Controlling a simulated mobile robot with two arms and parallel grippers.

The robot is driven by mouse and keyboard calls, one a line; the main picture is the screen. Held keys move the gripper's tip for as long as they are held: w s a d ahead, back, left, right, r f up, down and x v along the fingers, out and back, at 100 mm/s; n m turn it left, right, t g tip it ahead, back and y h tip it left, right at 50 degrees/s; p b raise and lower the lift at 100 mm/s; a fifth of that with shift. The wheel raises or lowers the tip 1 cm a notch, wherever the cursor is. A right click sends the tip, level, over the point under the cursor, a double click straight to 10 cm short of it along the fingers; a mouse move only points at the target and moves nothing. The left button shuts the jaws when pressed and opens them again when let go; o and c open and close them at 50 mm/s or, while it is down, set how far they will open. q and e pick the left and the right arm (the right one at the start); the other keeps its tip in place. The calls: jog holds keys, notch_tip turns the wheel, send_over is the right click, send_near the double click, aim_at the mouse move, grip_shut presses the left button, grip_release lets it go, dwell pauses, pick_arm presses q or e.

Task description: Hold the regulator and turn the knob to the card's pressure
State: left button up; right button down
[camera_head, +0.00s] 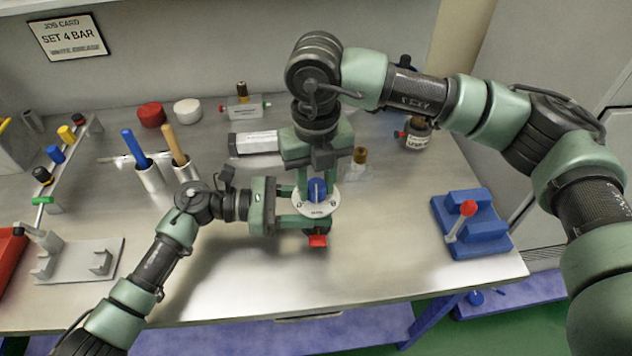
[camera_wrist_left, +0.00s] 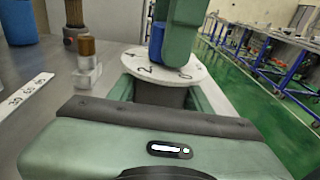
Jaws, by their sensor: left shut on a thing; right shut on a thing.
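The regulator (camera_head: 318,207) has a white dial on top and a blue knob (camera_head: 317,190) in the dial's middle. A red part (camera_head: 318,240) sticks out at its front. My left gripper (camera_head: 300,209) comes in from the left and is shut on the regulator body. My right gripper (camera_head: 318,182) comes from above and is shut on the blue knob. In the left wrist view the dial (camera_wrist_left: 165,68) shows numbers, partly hidden by the right gripper's finger and the blue knob (camera_wrist_left: 157,45). The job card (camera_head: 68,37) on the back wall reads SET 4 BAR, with smaller text below.
A blue stand with a red-topped lever (camera_head: 466,222) sits at the right. Blue and tan rods (camera_head: 177,150) stand in white holders at the left. A grey bracket (camera_head: 80,262) lies front left. A brass-topped fitting (camera_head: 358,160) stands behind the regulator. The table's front middle is clear.

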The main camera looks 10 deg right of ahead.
aim_at(316, 184)
pick_arm(q)
jog(key=shift+s+f, duration=0.1)
jog(key=shift+f, duration=0.2)
pick_arm(e)
jog(key=shift+w+r, duration=0.1)
jog(key=c, duration=1)
grip_release()
notch_tip(316, 184, up, 12)
pick_arm(q)
jog(key=o, duration=1.3)
jog(key=shift+o, duration=0.2)
jog(key=shift+r, duration=0.15)
